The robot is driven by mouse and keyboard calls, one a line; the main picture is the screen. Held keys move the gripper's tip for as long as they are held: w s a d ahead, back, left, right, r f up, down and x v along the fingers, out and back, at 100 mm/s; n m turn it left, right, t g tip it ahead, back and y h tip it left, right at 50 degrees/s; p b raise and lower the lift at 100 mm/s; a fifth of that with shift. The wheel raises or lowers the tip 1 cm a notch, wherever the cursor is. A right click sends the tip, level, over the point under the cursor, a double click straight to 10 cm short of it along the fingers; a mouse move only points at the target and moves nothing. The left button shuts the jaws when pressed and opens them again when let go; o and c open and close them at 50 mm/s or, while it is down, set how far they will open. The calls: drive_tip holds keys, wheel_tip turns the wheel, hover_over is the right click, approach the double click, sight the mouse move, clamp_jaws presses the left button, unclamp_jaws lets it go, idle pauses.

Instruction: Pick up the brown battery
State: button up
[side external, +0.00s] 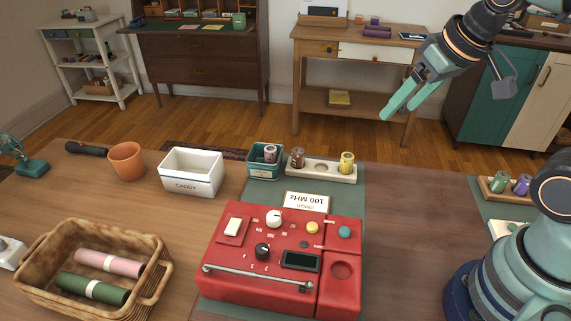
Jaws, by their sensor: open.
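The brown battery (297,157) stands upright at the left end of a pale holder (322,172) at the back of the table. A yellow battery (347,162) stands at the holder's right end, and an empty round recess shows between them. My gripper (398,108) is at the upper right, open and empty. In the picture it is above and to the right of the holder, apart from both batteries.
A teal box (263,173) with a pinkish cylinder stands left of the holder. A white caddy (191,184), orange pot (127,161) and wicker basket (52,235) are farther left. A red device (283,260) is in front. Bare table lies right of the device.

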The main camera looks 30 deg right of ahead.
drive_tip(key=w+a+r+m+g, duration=0.1)
drive_tip(key=w+m+g, duration=0.1)
drive_tip(key=w+m, duration=0.4)
drive_tip(key=m+g, duration=0.3)
drive_tip(key=m, duration=0.7)
hover_over(299, 150)
wheel_tip(299, 150, down, 12)
wheel_tip(299, 150, down, 11)
drive_tip(key=shift+f, duration=0.2)
clamp_jaws()
